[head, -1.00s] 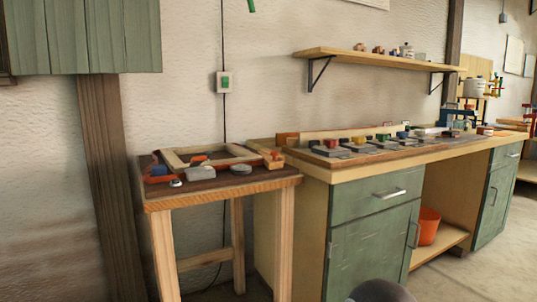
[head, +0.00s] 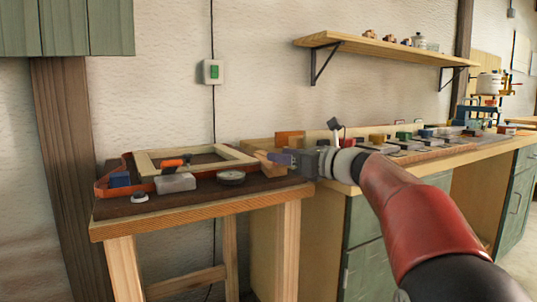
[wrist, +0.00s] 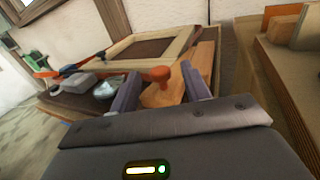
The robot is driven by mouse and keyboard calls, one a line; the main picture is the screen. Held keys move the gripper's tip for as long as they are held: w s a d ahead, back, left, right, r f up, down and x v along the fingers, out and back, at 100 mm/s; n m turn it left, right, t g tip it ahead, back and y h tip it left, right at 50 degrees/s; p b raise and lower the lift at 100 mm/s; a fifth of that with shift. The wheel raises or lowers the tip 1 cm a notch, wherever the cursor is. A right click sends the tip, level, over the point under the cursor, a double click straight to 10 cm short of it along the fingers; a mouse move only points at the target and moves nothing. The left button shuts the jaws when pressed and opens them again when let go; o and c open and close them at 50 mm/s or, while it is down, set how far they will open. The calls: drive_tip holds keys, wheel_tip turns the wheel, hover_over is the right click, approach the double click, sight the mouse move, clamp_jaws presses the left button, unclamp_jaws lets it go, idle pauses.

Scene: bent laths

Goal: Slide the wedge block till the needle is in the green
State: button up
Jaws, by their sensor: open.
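A pale wooden piece, likely the wedge block (wrist: 165,96), lies at the small table's right end. In the head view my gripper (head: 274,158) is at the table's right edge, partly covering the wood. A round grey disc, perhaps the gauge (head: 231,178), lies near the front edge; no needle or green zone is readable.
A grey block (head: 175,182) with an orange handle, a blue block (head: 119,179) and a small white knob (head: 139,197) are nearby. A long workbench (head: 440,162) stands right.

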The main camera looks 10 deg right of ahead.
sight(270, 164)
drive_tip(key=x, duration=0.5)
clamp_jaws()
